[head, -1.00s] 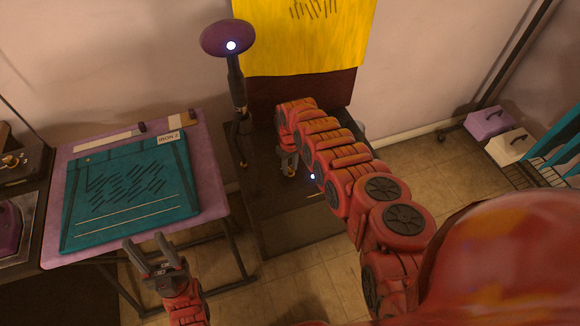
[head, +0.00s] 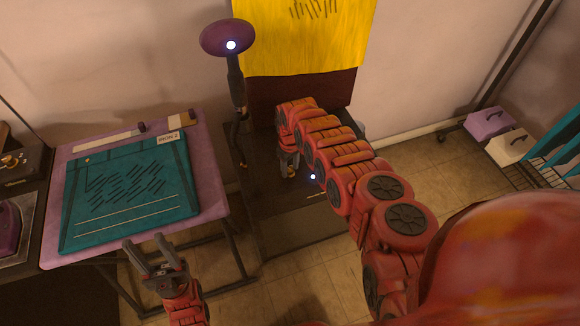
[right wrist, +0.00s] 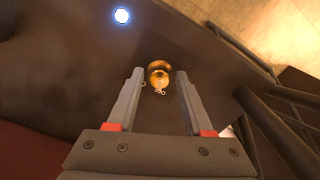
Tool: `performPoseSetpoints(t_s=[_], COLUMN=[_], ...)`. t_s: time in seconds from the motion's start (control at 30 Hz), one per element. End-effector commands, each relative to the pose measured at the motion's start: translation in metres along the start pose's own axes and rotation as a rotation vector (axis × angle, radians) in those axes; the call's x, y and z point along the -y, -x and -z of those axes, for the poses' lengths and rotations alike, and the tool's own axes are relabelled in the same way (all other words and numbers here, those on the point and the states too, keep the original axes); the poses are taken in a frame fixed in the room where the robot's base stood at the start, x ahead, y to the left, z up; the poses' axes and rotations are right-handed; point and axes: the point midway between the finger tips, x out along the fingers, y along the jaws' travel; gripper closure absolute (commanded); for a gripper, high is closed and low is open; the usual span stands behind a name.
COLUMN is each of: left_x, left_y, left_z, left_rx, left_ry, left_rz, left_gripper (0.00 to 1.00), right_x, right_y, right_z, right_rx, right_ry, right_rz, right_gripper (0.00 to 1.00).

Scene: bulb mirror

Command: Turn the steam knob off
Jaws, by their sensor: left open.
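The steam knob is a small round brass knob (right wrist: 159,74) on a dark brown surface in the right wrist view. My right gripper (right wrist: 160,72) is open, with one finger on each side of the knob and a small gap showing on both sides. In the head view my right gripper (head: 288,166) points down at the dark steamer base (head: 300,222), and the knob is mostly hidden there. My left gripper (head: 144,240) is open and empty in front of the purple table, far from the knob.
A purple steamer head (head: 227,38) stands on a pole left of my right gripper. A yellow cloth (head: 305,40) hangs behind. A purple table (head: 213,190) with a teal garment (head: 130,195) stands left. A glowing light (right wrist: 121,16) is near the knob.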

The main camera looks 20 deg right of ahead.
Motion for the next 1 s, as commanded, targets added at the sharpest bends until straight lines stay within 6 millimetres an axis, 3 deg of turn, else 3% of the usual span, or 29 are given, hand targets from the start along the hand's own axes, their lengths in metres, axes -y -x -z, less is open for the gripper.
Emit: performPoseSetpoints(t_s=[0.47, 0.67, 1.0], left_x=[0.0, 0.001, 0.001], left_y=[-0.003, -0.014, -0.01], left_z=[0.001, 0.002, 0.002], left_rx=[0.0, 0.0, 0.0], left_ry=[0.0, 0.0, 0.0], left_rz=[0.0, 0.0, 0.0], left_gripper=[0.5, 0.5, 0.5], right_x=[-0.001, -0.002, -0.002], right_y=[0.008, 0.034, 0.086], right_z=[0.002, 0.001, 0.001], right_rx=[-0.005, -0.003, -0.001], right_ry=[-0.001, -0.001, 0.0], right_rz=[-0.001, -0.002, -0.004], right_gripper=[0.37, 0.37, 0.37])
